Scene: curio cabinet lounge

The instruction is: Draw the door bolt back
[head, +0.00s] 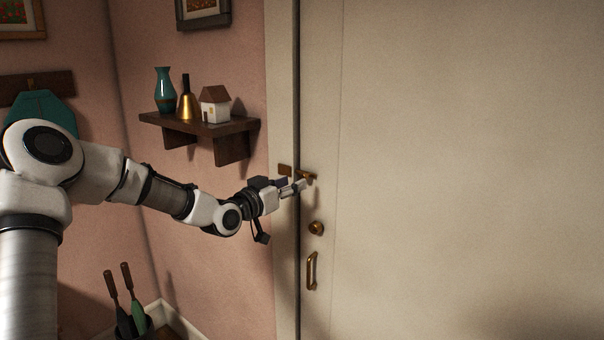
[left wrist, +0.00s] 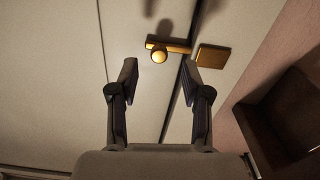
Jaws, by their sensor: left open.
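The brass door bolt (head: 308,175) sits on the cream door (head: 450,150) near its left edge. In the left wrist view the bolt's bar (left wrist: 178,46) and its round knob (left wrist: 159,57) show clearly. The bar reaches toward the dark door gap; I cannot tell whether its end enters the brass keeper plate (left wrist: 212,58) on the frame. The keeper also shows in the head view (head: 285,170). My left gripper (head: 303,186) is open at the bolt. In the wrist view its fingertips (left wrist: 160,72) lie either side of the knob's line, with nothing held. Contact cannot be told.
A round brass knob (head: 316,228) and a brass pull handle (head: 311,271) are below the bolt. A wooden shelf (head: 200,128) left of the frame holds a teal vase (head: 165,90), a bell (head: 186,104) and a small house (head: 215,106). The door's right side is clear.

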